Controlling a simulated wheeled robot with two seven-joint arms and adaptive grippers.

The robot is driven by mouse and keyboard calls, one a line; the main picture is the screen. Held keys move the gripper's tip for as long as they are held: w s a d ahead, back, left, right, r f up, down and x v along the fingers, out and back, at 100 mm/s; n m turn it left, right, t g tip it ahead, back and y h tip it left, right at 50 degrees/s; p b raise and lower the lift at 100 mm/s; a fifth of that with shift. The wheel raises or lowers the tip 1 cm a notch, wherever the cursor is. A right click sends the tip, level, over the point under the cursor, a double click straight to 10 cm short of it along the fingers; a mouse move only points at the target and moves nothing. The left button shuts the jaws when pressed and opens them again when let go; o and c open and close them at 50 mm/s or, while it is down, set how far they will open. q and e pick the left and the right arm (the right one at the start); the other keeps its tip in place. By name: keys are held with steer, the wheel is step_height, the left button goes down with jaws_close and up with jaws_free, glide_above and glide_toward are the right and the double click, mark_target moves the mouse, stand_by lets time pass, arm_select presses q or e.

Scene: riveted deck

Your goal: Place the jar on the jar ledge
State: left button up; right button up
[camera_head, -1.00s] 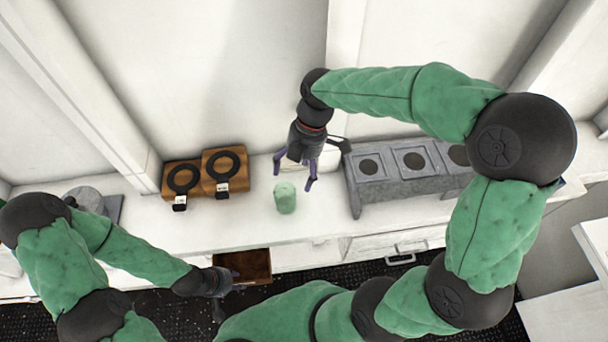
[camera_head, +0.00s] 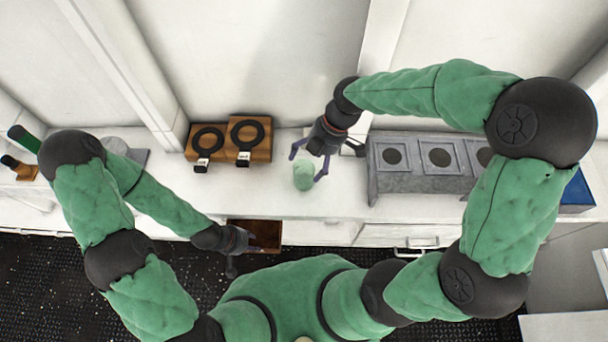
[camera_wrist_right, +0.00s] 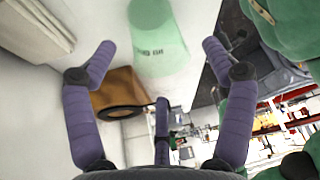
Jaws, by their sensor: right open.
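The jar (camera_head: 303,178) is a pale green cylinder standing upright on the white counter. My right gripper (camera_head: 306,167) is open, with its fingers reaching down on either side of the jar. In the right wrist view the jar (camera_wrist_right: 160,48) lies between the spread purple fingers, with a gap on both sides. My left gripper (camera_head: 238,242) hangs in front of the counter by an open drawer; its fingers are too small and dark to read. No surface is clearly recognisable as the jar ledge.
A wooden block with two black rings (camera_head: 250,133) stands left of the jar. A grey stand with round dark recesses (camera_head: 378,187) stands to the right. An open wooden drawer (camera_head: 265,236) juts out below the counter. White counter (camera_head: 240,185) is clear left of the jar.

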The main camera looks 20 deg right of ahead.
mark_target(304, 168)
steer(key=shift+a+x, duration=0.2)
steer(key=shift+x, duration=1.7)
steer(key=shift+r, duration=0.15)
steer(key=c, duration=1.3)
steer(key=shift+r, duration=0.15)
